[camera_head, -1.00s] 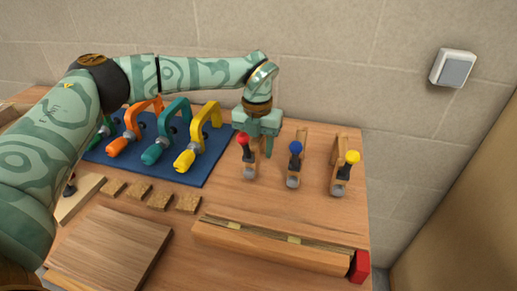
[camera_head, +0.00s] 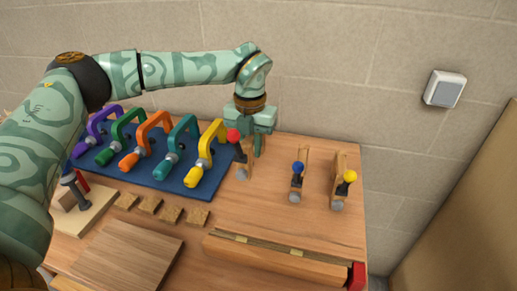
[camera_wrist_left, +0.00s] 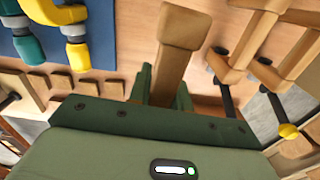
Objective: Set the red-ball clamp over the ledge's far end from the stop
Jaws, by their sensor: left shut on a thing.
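The red-ball clamp (camera_head: 243,160) is upright at the back of the table in the head view, a wooden clamp with a red ball on its handle. My left gripper (camera_head: 257,146) is shut on it from behind. In the left wrist view its wooden bar (camera_wrist_left: 177,45) lies between the fingers (camera_wrist_left: 162,87). The ledge (camera_head: 280,257) is a long wooden piece at the front, with the red stop (camera_head: 356,276) at its right end. Its far end from the stop is at the left. My right gripper is not in view.
A blue-ball clamp (camera_head: 298,180) and a yellow-ball clamp (camera_head: 341,184) stand to the right. Several coloured C-clamps lie on a blue mat (camera_head: 214,174). Several small cork blocks (camera_head: 171,214) and a wooden board (camera_head: 128,258) lie left of the ledge.

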